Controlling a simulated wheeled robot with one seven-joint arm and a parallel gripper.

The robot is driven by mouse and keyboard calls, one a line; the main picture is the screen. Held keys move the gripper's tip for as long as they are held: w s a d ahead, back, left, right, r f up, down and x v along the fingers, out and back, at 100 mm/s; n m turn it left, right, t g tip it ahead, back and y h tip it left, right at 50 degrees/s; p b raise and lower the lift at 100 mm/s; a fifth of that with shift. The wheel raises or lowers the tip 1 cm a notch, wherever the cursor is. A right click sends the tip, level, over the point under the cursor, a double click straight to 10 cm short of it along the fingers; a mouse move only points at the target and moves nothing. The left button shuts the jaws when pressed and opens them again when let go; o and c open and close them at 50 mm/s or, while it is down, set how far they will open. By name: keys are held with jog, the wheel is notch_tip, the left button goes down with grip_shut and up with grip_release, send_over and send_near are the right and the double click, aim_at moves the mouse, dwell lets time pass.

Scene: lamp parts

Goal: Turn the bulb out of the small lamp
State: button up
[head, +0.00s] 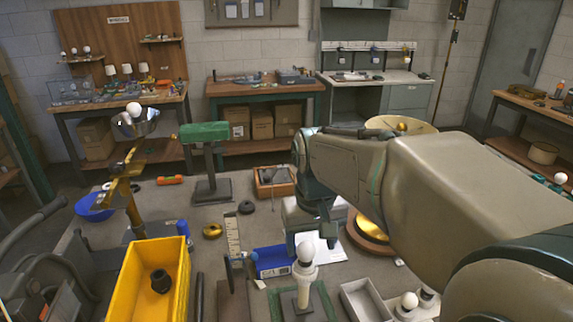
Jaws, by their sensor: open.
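The small lamp (303,289) looks to be the cream stand with a square foot on the green mat at the bottom middle. A white round bulb (305,252) sits upright in its top. Whether a finger touches the bulb cannot be told from this view. My arm comes in from the right and hides part of the bench behind.
A yellow bin (130,292) stands at left, near a brass lamp with a bowl reflector (138,124). A blue box (272,260) lies left of the small lamp. A grey tray (362,300) and spare bulbs (408,300) are at right. A brass-based lamp (368,232) stands behind.

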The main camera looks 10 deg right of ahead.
aim_at(306, 244)
jog(key=w+r+g+p, duration=0.1)
jog(key=w+r+p, duration=0.2)
jog(key=w+r, duration=0.2)
jog(key=f, duration=0.9)
jog(key=f+p, duration=0.1)
jog(key=f, duration=0.3)
jog(key=shift+s+d+f, duration=0.1)
jog(key=shift+d+f, duration=0.1)
jog(key=shift+d, duration=0.05)
jog(key=shift+c, duration=0.3)
jog(key=c, duration=0.9)
jog(key=shift+o, duration=1.3)
jog(key=shift+c, duration=1.2)
jog(key=n, duration=0.4)
jog(key=shift+r+n+p, duration=0.1)
jog(key=shift+n+p, duration=0.2)
jog(key=shift+p, duration=0.05)
jog(key=shift+n, duration=1.1)
